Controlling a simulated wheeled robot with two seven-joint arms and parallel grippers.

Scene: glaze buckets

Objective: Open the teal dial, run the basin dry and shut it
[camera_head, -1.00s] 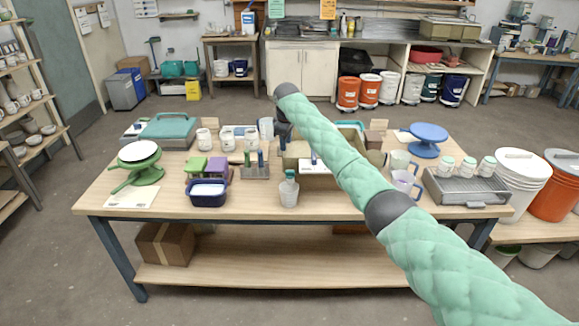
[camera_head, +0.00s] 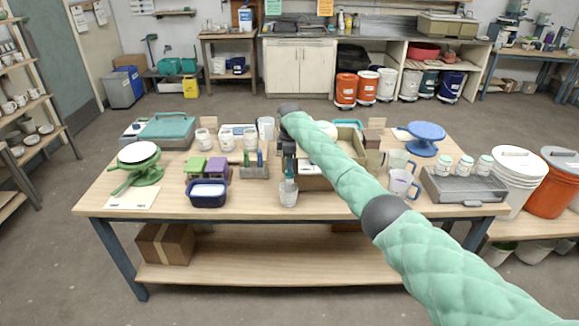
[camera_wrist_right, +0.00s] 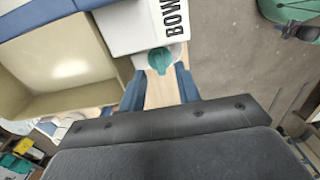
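A teal dial (camera_wrist_right: 160,59) sits on top of a small white pot (camera_head: 288,198) at the table's front edge; in the head view my gripper partly covers the dial (camera_head: 288,184). A white block lettered "BOW" (camera_wrist_right: 140,22) adjoins it in the wrist view, with a cream, box-like basin (camera_wrist_right: 55,62) to the left. My right gripper (camera_wrist_right: 157,74) is open, its blue fingers on either side of the dial, with no clear contact. In the head view the right gripper (camera_head: 288,168) points down above the pot. Any water in the basin cannot be made out. My left gripper is not in view.
A dark blue tub (camera_head: 208,196) and a tool rack (camera_head: 253,172) stand left of the pot. Mugs (camera_head: 401,181) and a grey tray (camera_head: 465,186) with white jars are to the right. A green banding wheel (camera_head: 140,172) is at far left. The front edge is mostly clear.

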